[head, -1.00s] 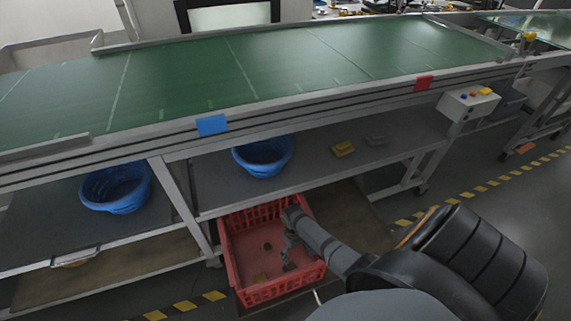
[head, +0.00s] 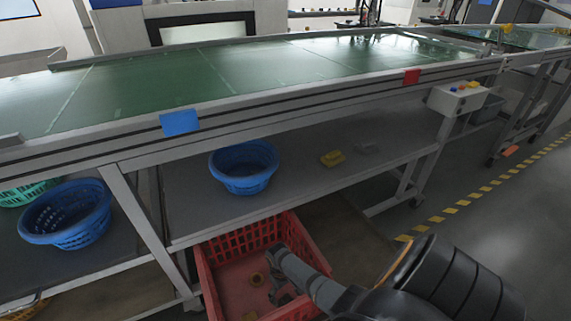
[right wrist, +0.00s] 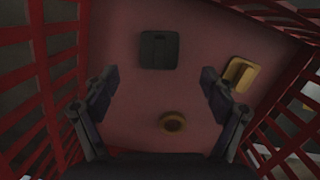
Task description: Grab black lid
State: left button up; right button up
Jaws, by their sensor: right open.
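The black lid (right wrist: 159,49) is a dark square piece lying flat on the pink-red floor of the red crate (head: 245,238), near the top middle of the right wrist view. I cannot make it out in the head view, where my arm covers part of the crate. My right gripper (head: 278,290) reaches down into the crate. In the right wrist view its two fingers (right wrist: 160,82) are spread wide with nothing between them, and the lid shows just beyond the tips. My left gripper is not in view.
Slatted crate walls rise on both sides. Above are a shelf with a blue basket (head: 244,168) and the green conveyor (head: 230,68).

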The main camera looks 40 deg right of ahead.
aim_at(286, 302)
jog(key=shift+s+f, duration=0.1)
jog(key=shift+f, duration=0.75)
jog(key=shift+f+b, duration=0.3)
jog(key=shift+b, duration=0.2)
jog(key=shift+f+b, duration=0.6)
jog(key=shift+f, duration=0.15)
notch_tip(286, 302, down, 3)
jog(key=shift+r+b, duration=0.15)
jog(key=shift+b, duration=0.75)
jog(key=shift+s+f, duration=0.15)
jog(key=shift+f, duration=0.05)
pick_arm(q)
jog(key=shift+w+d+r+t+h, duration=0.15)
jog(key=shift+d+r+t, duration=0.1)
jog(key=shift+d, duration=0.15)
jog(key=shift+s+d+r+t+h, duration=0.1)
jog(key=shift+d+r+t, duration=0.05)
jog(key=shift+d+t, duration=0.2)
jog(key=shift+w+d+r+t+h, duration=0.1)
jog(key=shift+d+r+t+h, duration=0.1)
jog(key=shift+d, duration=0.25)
pick_arm(e)
jog(key=shift+c, duration=0.3)
jog(key=c, duration=1.5)
